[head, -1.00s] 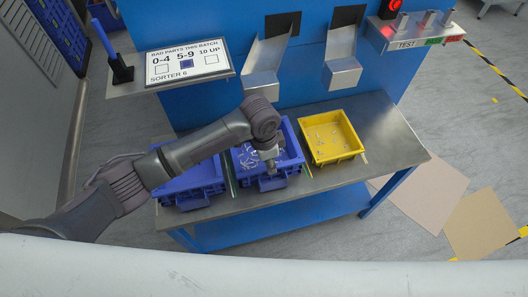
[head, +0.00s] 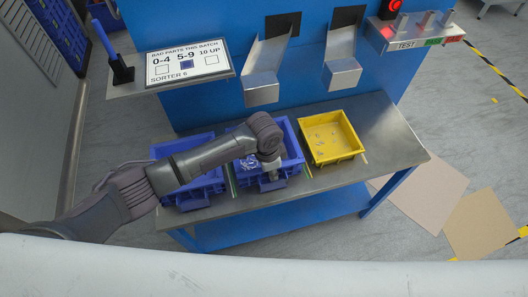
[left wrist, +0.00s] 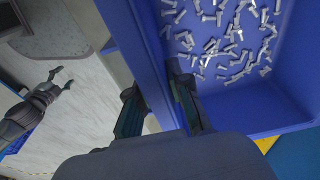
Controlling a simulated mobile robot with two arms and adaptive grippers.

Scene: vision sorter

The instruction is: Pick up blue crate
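Two blue crates stand side by side on the bench. The middle blue crate (head: 291,141) holds many silver bolts, which show in the left wrist view (left wrist: 225,40). The left blue crate (head: 182,145) is partly hidden by my left arm. My left gripper (head: 271,170) is at the near wall of the middle crate. In the left wrist view its fingers (left wrist: 158,98) straddle that wall, one inside and one outside, and look spread apart. Contact with the wall is unclear. My right gripper (left wrist: 62,80) hangs over the floor, open and empty.
A yellow crate (head: 357,150) with a few parts stands right of the middle crate on the metal bench (head: 392,135). Two metal chutes (head: 262,88) and a sign (head: 188,66) are behind. The bench's right end is clear.

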